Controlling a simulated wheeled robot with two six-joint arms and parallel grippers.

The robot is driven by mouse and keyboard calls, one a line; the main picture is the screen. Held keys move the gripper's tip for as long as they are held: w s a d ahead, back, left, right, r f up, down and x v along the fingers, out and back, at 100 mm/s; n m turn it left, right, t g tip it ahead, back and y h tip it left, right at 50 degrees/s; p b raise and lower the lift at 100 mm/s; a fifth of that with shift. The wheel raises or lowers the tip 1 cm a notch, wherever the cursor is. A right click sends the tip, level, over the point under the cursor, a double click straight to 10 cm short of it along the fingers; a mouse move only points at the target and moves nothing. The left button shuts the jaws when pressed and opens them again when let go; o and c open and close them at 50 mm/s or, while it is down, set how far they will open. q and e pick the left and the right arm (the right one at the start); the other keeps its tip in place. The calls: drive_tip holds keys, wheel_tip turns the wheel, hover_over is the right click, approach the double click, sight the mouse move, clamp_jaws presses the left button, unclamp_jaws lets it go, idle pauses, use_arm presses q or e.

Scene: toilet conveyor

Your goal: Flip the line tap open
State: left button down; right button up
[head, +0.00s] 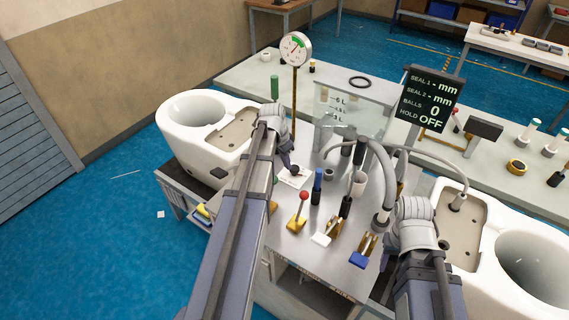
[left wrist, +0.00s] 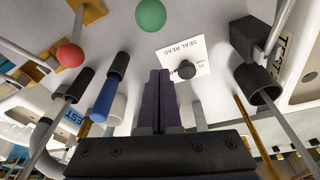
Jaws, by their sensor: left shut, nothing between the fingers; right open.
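My left gripper (head: 288,166) is shut and empty above the bench. In the left wrist view, its dark fingers (left wrist: 160,100) are beside a black knob (left wrist: 186,69) on a white SEAL READ card (left wrist: 185,50). The knob (head: 295,171) and card (head: 294,181) also show in the head view. Nearby stands a red-ball lever (head: 303,197) on a yellow base (head: 296,223); its red ball (left wrist: 70,55) shows in the left wrist view. I cannot tell which fitting is the line tap. My right gripper (head: 386,264) is open, mostly hidden by its wrist, near the blue-based fitting.
White toilets stand at left (head: 190,141) and right (head: 517,262). A blue-handled tool (head: 317,187), a white-based brass fitting (head: 327,234) and a blue-based one (head: 364,250) crowd the bench. A gauge (head: 295,49) on a post and a screen (head: 431,98) rise behind.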

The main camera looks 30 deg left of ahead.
use_arm(q)
drive_tip(key=s+f, duration=0.1)
drive_tip(key=s+a+f+b, duration=0.1)
drive_tip(key=s, duration=0.1)
drive_tip(key=shift+s+a, duration=0.1)
use_arm(e)
wheel_tip(320, 180, down, 2)
drive_tip(key=shift+f, duration=0.1)
use_arm(q)
drive_tip(key=shift+s, duration=0.1)
drive_tip(key=shift+s+r, duration=0.1)
drive_tip(key=shift+s, duration=0.2)
